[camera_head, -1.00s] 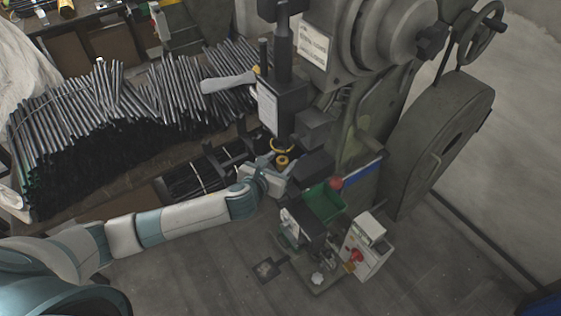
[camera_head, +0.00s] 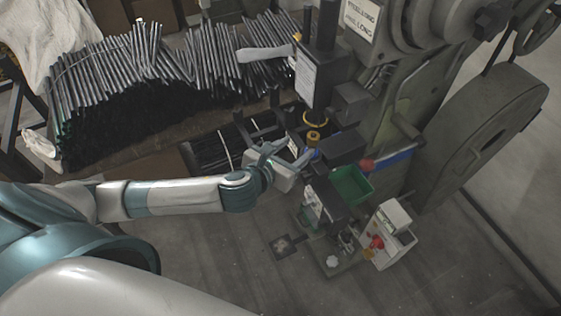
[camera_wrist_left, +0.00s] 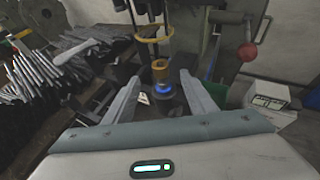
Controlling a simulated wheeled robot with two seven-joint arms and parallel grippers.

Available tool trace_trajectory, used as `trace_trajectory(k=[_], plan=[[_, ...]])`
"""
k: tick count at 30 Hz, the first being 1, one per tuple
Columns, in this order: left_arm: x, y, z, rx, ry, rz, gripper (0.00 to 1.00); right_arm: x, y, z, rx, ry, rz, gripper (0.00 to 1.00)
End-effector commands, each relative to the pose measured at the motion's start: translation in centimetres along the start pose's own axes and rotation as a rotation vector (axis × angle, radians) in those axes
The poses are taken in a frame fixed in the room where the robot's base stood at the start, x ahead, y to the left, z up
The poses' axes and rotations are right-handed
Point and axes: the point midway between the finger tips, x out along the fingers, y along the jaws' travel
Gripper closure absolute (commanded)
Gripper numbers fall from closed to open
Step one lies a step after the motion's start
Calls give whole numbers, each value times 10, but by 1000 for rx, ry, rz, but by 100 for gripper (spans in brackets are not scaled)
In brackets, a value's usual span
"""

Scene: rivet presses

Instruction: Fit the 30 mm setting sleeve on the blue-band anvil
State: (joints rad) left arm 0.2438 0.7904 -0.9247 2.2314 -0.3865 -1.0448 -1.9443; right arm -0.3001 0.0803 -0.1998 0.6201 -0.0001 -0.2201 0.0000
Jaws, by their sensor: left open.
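My left gripper (camera_head: 287,153) is open in front of the press; its two fingers (camera_wrist_left: 160,98) spread on either side of the anvil in the left wrist view. The anvil's glowing blue band (camera_wrist_left: 165,87) shows between them. A short brass-coloured sleeve (camera_wrist_left: 160,70) stands upright just above the blue band, in line with it; it also shows in the head view (camera_head: 313,137). I cannot tell whether it is fully seated. Neither finger visibly touches it. My right gripper is out of view.
A yellow ring (camera_head: 315,118) hangs around the press tool just above. A green bin (camera_head: 351,185) and a red-knobbed lever (camera_head: 367,164) are right of the gripper. Bundled dark rods (camera_head: 110,75) lie on the left.

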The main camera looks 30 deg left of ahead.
Motion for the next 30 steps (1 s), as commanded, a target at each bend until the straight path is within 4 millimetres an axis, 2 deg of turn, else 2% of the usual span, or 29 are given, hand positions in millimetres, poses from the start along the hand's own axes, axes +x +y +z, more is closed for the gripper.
trace_trajectory(k=[6,12,18,30], plan=[[-39,0,-2,0,-1,-3,49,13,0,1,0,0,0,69],[-63,0,-1,0,0,-1,49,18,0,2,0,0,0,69],[-72,0,0,0,-1,0,49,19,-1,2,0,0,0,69],[-72,0,0,0,-1,0,49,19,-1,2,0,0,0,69]])
